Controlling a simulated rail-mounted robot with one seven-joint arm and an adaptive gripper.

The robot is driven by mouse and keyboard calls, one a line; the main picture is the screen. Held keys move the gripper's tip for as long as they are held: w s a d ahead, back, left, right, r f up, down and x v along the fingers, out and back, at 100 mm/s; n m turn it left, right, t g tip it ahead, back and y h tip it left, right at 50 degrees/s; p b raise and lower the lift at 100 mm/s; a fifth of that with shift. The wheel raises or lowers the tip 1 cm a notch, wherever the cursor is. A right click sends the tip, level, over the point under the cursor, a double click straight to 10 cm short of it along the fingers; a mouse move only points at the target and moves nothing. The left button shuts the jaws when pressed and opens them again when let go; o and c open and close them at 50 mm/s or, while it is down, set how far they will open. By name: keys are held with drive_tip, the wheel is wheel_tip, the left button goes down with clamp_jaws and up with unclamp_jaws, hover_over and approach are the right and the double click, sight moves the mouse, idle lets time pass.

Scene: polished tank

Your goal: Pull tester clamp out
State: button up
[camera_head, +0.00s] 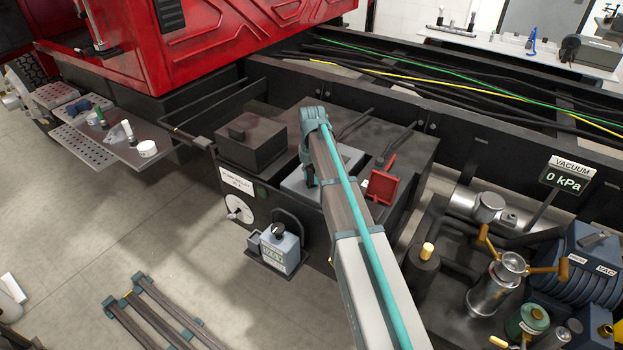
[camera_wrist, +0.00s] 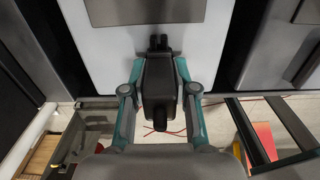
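In the wrist view, a black clamp (camera_wrist: 160,90) with a narrow two-pronged end points at a pale panel. My gripper (camera_wrist: 159,62) has one teal and grey finger on each side of it. The fingertips are very near the clamp's sides; I cannot tell whether they touch. In the head view, my gripper (camera_head: 309,178) reaches down over the grey box top, and my arm hides the clamp there. A tester (camera_head: 280,248) with a lit display and a black knob stands at the front of the dark box.
A red part (camera_head: 383,182) stands on the dark box (camera_head: 405,160), close right of my arm. A raised black case (camera_head: 250,138) sits on the left. Vacuum equipment (camera_head: 495,285) crowds the right. A teal-ended frame (camera_head: 150,315) is at lower left. Floor between is clear.

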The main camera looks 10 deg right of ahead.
sight(312, 167)
clamp_jaws()
drive_tip(key=shift+r+p, duration=0.5)
drive_tip(key=shift+r, duration=0.3)
idle(0.5)
drive_tip(key=shift+r+p, duration=2.05)
drive_tip(key=shift+r, duration=1.7)
